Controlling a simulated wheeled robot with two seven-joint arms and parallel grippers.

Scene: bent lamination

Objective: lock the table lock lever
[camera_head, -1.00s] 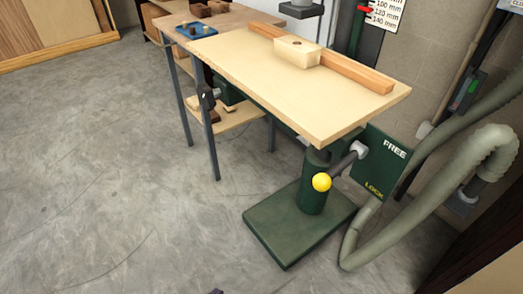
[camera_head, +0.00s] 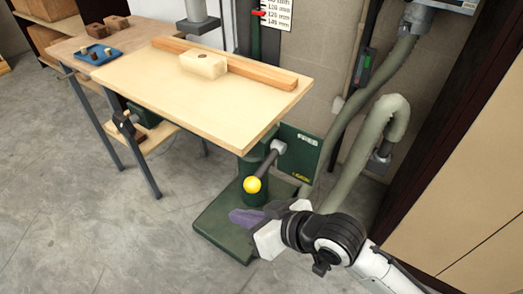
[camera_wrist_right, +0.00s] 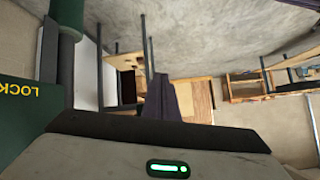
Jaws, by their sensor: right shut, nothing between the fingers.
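The table lock lever is a dark rod with a yellow ball knob (camera_head: 252,185). It slants down and left from a pale pivot beside the green column (camera_head: 250,164) under the table. A green plate (camera_head: 300,157) behind it reads FREE at the top and LOCK at the bottom. My right gripper (camera_head: 240,218) is shut and empty, just below the knob and apart from it in the picture, over the green base. In the right wrist view its dark fingers (camera_wrist_right: 161,98) are together, with the plate's LOCK end (camera_wrist_right: 18,100) at left. My left gripper is out of view.
The wooden tabletop (camera_head: 170,95) carries a long wooden fence and a pale block (camera_head: 203,65). A side table (camera_head: 75,48) with a blue tray stands at left. A grey hose (camera_head: 395,125) hangs right of the plate. Open floor lies at front left.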

